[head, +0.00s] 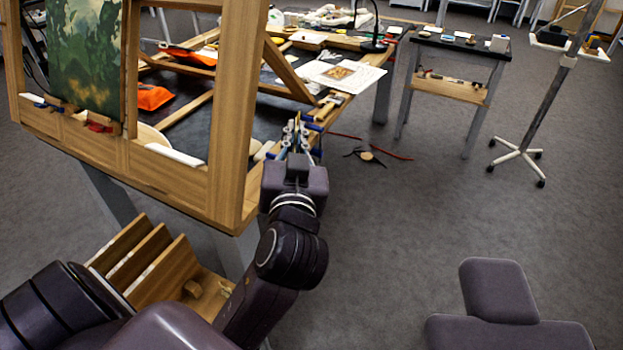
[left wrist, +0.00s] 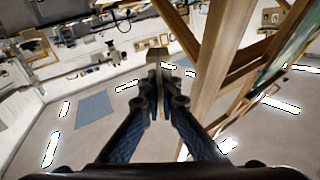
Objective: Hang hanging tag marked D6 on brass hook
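My left gripper (head: 297,128) is beside the right post of the wooden easel frame, above the floor near the table's corner. In the left wrist view its fingers (left wrist: 157,82) are close together around a small tan, tag-like piece (left wrist: 157,56). No D6 marking can be read on it. The piece cannot be made out clearly in the head view. I cannot pick out a brass hook in either view. My right gripper is not in view.
The wooden easel (head: 233,110) with a green painting (head: 86,55) stands close on the left. A cluttered worktable (head: 225,112) is behind it. A small side table (head: 456,62) and a wheeled stand (head: 545,105) are farther right. Open floor (head: 420,230) lies right of my gripper.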

